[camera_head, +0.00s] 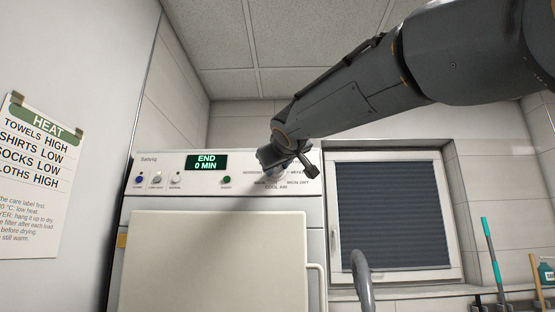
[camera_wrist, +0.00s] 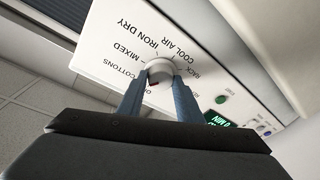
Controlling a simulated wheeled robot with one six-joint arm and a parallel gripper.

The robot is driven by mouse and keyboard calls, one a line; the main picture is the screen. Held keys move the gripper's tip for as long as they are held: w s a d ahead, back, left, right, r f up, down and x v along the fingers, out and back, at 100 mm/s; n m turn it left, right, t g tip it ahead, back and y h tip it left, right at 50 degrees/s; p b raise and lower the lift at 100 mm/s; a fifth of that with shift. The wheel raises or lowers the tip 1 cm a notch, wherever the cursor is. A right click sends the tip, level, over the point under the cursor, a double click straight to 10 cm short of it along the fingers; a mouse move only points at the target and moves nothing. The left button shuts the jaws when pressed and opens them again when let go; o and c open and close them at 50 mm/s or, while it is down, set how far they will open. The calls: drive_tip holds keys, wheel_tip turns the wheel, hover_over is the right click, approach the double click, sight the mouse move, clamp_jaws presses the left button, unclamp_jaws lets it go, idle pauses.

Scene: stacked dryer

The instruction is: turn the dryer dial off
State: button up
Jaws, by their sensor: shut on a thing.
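The white round dryer dial (camera_wrist: 160,68) sits on the white control panel (camera_wrist: 112,48), with printed settings around it, including COTTONS, MIXED, IRON DRY and COOL AIR. My gripper (camera_wrist: 159,82) is shut on the dial, one blue-grey finger on each side. In the head view my gripper (camera_head: 280,165) is at the right part of the dryer panel (camera_head: 215,190) and hides most of the dial.
The dryer display (camera_head: 207,162) reads END 0 MIN. Several small buttons and a green-lit button (camera_head: 226,180) lie left of the dial. The dryer door (camera_head: 215,260) below is closed. A window (camera_head: 392,215) is at the right and a HEAT sign (camera_head: 35,185) at the left.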

drive_tip(key=n+p, duration=0.3)
drive_tip(key=p, duration=0.2)
drive_tip(key=n+g+p, duration=0.1)
drive_tip(key=n+p, duration=0.3)
drive_tip(key=p, duration=0.2)
drive_tip(key=shift+r+y, duration=0.2)
drive_tip(key=shift+y, duration=0.2)
drive_tip(key=o, duration=1)
drive_tip(key=shift+w+f, duration=0.1)
drive_tip(key=shift+o, duration=0.2)
drive_tip(key=b+v, duration=0.2)
drive_tip(key=v, duration=0.6)
drive_tip(key=shift+w, duration=0.1)
